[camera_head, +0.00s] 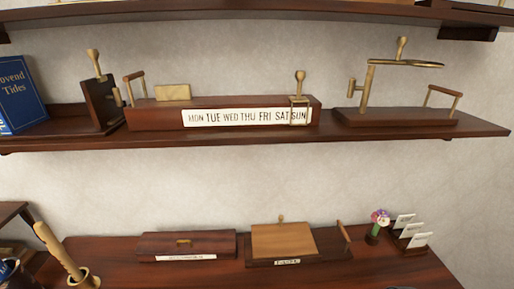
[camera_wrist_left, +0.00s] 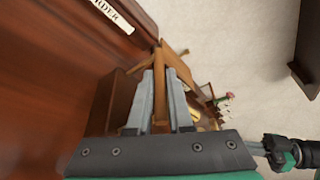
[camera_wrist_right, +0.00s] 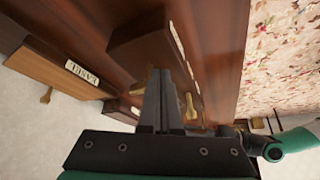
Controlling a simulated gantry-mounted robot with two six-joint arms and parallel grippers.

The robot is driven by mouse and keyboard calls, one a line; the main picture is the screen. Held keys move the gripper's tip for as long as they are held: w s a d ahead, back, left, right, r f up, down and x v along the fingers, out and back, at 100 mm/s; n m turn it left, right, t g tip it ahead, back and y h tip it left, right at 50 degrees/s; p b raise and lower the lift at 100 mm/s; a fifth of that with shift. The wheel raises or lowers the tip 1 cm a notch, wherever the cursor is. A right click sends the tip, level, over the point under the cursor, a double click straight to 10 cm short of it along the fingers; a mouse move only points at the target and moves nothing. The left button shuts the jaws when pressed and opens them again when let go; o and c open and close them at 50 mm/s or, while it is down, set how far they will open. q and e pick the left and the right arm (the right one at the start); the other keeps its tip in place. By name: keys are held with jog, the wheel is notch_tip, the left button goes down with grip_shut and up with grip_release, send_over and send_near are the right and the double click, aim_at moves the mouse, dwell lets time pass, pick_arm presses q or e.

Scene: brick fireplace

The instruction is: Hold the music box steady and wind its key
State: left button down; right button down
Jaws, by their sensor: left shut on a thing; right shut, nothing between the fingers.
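I cannot tell for sure which piece is the music box. A dark wooden box (camera_head: 187,245) with a brass handle and white label lies on the lower surface in the head view. My left gripper (camera_wrist_left: 160,78) is shut on a thin wooden bar (camera_wrist_left: 160,104) in the left wrist view; a tan panel (camera_wrist_left: 180,68) stands just beyond. My right gripper (camera_wrist_right: 160,75) is shut and empty, beside a dark block (camera_wrist_right: 145,45). A brass key-like piece (camera_wrist_right: 190,105) shows just right of its fingers; their gap in depth is unclear. Neither gripper shows in the head view.
A labelled stand with a tan board (camera_head: 284,240) sits on the lower surface, beside a flower pot (camera_head: 375,235) and a card holder (camera_head: 411,238). The upper shelf (camera_head: 400,135) holds a weekday box (camera_head: 160,115) and brass-fitted stands. Wall space between shelves is clear.

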jog(key=shift+s+d, duration=0.3)
dwell(0.4)
jog(key=shift+s+f+g, duration=0.1)
jog(key=shift+s+g, duration=0.1)
jog(key=shift+g, duration=0.1)
jog(key=w+d+r, duration=0.2)
jog(key=w+r, duration=0.2)
jog(key=r, duration=0.3)
notch_tip(320, 180, down, 7)
jog(key=shift+a+r, duration=0.1)
jog(key=shift+a, duration=0.5)
dwell(0.8)
